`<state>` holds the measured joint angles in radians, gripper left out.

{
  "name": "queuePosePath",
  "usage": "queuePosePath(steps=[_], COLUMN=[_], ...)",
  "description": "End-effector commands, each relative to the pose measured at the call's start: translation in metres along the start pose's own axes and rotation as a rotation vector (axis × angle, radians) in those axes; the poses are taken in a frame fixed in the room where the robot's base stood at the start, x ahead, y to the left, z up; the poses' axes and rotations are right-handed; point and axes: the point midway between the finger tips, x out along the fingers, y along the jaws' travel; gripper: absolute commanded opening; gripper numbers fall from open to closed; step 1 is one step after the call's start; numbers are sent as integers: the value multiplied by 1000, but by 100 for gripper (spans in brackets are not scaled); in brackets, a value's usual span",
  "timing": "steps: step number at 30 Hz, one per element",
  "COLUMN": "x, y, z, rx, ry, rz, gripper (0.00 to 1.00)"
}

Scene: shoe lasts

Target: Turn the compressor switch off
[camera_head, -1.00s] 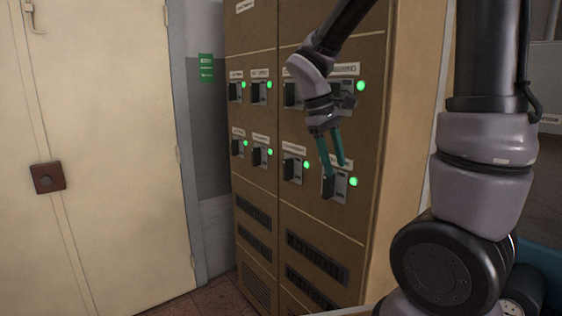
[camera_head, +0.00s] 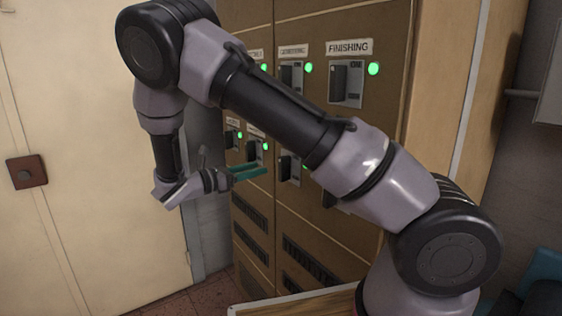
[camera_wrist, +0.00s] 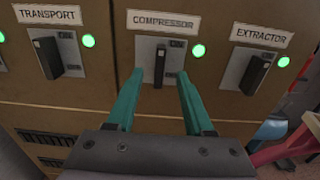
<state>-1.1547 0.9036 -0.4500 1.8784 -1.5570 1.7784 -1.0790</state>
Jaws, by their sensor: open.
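The compressor switch (camera_wrist: 160,65) is a black upright lever on a grey plate under a COMPRESSOR label (camera_wrist: 172,22) in the wrist view, with a lit green lamp (camera_wrist: 198,50) to its right. My gripper (camera_wrist: 157,88) is open, its two teal fingers on either side of the switch's plate. The lever stands between them; I cannot tell whether they touch it. In the head view my gripper (camera_head: 250,172) points right at the cabinet's lower switch row, and my arm hides part of that row.
The transport switch (camera_wrist: 48,57) is to the left and the extractor switch (camera_wrist: 253,72) to the right, both with green lamps. The finishing switch (camera_head: 346,83) is in the upper row of the brown cabinet (camera_head: 400,60). A cream door (camera_head: 90,120) stands at left.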

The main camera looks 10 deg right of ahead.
Motion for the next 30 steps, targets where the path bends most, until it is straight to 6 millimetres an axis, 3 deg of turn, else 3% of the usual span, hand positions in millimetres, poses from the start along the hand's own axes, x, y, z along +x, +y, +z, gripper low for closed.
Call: queuePosePath(steps=[15,21,29,30], x=[88,102,104,104], y=[-1,-1,-1,-1], z=[0,0,0,0], rx=[1,2,2,3], ry=[3,4,4,4], rz=[-5,-3,-3,-3], gripper=[52,52,52,45])
